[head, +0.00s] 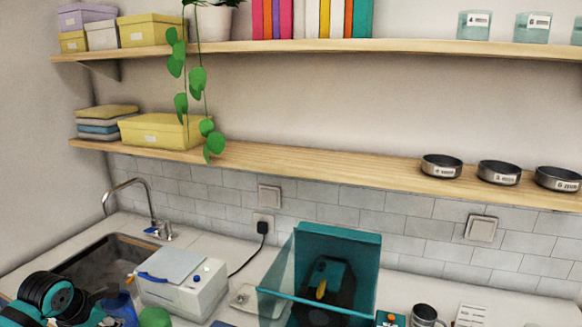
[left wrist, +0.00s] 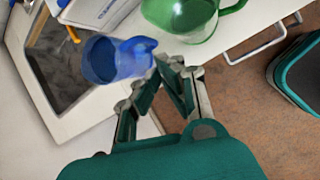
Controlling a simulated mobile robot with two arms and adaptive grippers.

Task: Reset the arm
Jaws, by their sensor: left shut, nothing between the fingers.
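My left gripper (left wrist: 172,72) shows in the left wrist view with its fingers together and nothing between them. My right gripper is in neither view.
The sink (head: 115,241) is at the left of the counter. A white machine (head: 190,290) and a teal open enclosure (head: 352,246) stand on the counter. A mug (head: 425,315) is at the right. Two wooden shelves hold boxes, pans and a trailing plant (head: 198,80).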

